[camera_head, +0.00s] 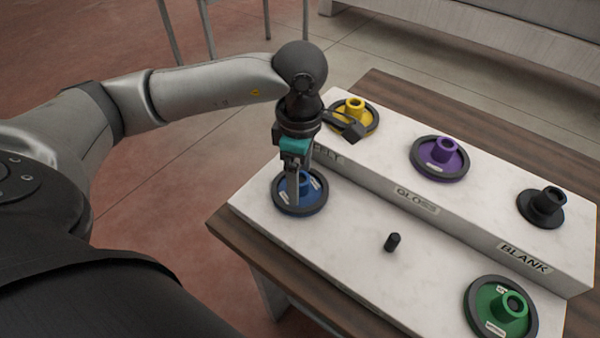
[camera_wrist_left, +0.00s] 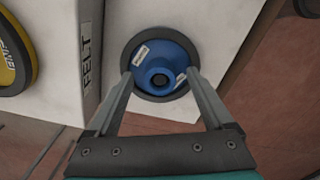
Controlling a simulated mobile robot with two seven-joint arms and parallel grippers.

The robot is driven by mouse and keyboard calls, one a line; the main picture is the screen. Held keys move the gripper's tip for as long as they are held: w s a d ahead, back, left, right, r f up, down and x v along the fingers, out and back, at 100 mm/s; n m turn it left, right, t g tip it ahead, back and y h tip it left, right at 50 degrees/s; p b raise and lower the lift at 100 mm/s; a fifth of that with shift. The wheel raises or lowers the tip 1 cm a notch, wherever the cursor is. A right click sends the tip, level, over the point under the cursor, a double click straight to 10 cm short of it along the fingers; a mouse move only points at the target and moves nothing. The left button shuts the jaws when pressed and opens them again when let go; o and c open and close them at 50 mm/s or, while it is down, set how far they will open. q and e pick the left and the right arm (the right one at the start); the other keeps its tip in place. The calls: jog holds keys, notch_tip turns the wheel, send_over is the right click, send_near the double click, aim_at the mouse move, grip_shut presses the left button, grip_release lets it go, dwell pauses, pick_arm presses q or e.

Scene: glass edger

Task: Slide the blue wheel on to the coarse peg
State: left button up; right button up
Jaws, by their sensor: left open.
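The blue wheel (camera_head: 313,199), with a dark rim and raised hub, lies flat at the left end of the white stand's lower front step. It also shows in the left wrist view (camera_wrist_left: 146,66). My left gripper (camera_head: 297,196) points down over it, open, with its fingers (camera_wrist_left: 160,77) on either side of the hub. I cannot tell whether they touch it. The hub's centre is dark; I cannot tell if a peg is inside. A bare black peg (camera_head: 393,242) stands mid-step. No readable label marks any peg as coarse. My right gripper is not in view.
A green wheel (camera_head: 489,309) sits at the right of the lower step. The raised back step holds a yellow wheel (camera_head: 370,120), a purple wheel (camera_head: 452,164) and a black hub piece (camera_head: 541,207). Its face carries the labels GLOSS and BLANK (camera_head: 523,258). The lower step is clear around the bare peg.

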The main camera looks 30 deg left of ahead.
pick_arm(q)
notch_tip(320, 180, up, 15)
jog(key=p, duration=0.2)
dwell(0.3)
dwell(0.5)
